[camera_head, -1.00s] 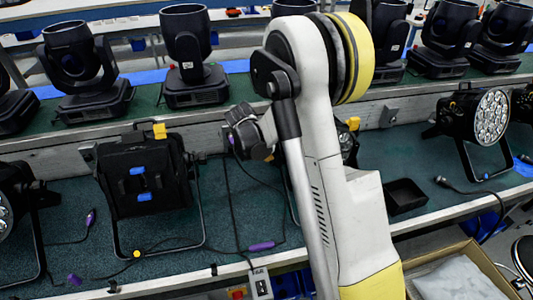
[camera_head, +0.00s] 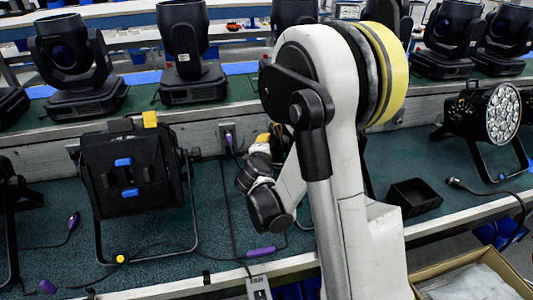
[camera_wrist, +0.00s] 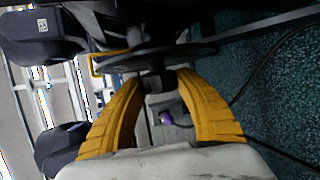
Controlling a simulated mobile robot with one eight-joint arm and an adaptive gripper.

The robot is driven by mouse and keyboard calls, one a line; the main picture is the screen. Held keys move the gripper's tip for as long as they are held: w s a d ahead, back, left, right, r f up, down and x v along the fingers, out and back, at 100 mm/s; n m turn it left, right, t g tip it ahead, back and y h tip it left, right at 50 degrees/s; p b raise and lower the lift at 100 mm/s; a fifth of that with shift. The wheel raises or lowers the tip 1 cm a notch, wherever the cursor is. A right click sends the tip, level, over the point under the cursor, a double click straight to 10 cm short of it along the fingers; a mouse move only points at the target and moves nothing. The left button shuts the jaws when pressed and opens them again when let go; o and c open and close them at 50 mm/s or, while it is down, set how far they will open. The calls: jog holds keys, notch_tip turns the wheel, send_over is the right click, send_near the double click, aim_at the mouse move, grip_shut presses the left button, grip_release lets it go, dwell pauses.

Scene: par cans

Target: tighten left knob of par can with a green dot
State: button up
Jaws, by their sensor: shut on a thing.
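In the wrist view my gripper (camera_wrist: 156,76) has its two yellow fingers closed around a small dark knob (camera_wrist: 155,84). The knob sits below the dark body of a par can (camera_wrist: 155,58), which fills the top middle. In the head view my gripper (camera_head: 268,138) shows only as a bit of yellow beside my arm. That par can is almost wholly hidden behind my arm there. I cannot see a green dot in either view. Another par can (camera_head: 128,177) stands at left with a yellow dot (camera_head: 120,258) on its stand.
A par can with a lit-looking lens face (camera_head: 503,115) stands at right. Moving-head lights (camera_head: 190,55) line the back shelf. Cables (camera_head: 262,253) cross the green bench. A cardboard box (camera_head: 430,277) is at front right.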

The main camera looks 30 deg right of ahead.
jog(key=shift+t+h+b, duration=0.3)
jog(key=shift+b, duration=0.05)
dwell(0.3)
jog(key=o, duration=1.2)
jog(key=shift+d, duration=0.1)
jog(key=v, duration=1.2)
jog(key=s+a+m+g+y, duration=0.1)
jog(key=s+a+m+y, duration=0.2)
jog(key=s, duration=0.3)
jog(key=s+a+r+m+g+y, duration=0.1)
jog(key=s+a+m+g+y, duration=0.1)
jog(key=s+a+m+y, duration=0.1)
jog(key=s+a+r+m+g+y, duration=0.1)
jog(key=s+a+m+y, duration=0.2)
jog(key=s+a+m, duration=0.2)
jog(key=shift+s+a+r+m+g, duration=0.1)
jog(key=shift+s+m+g, duration=0.2)
jog(key=shift+s, duration=0.65)
jog(key=shift+s+m+g, duration=0.1)
jog(key=shift+s+m, duration=0.3)
jog(key=shift+s, duration=0.55)
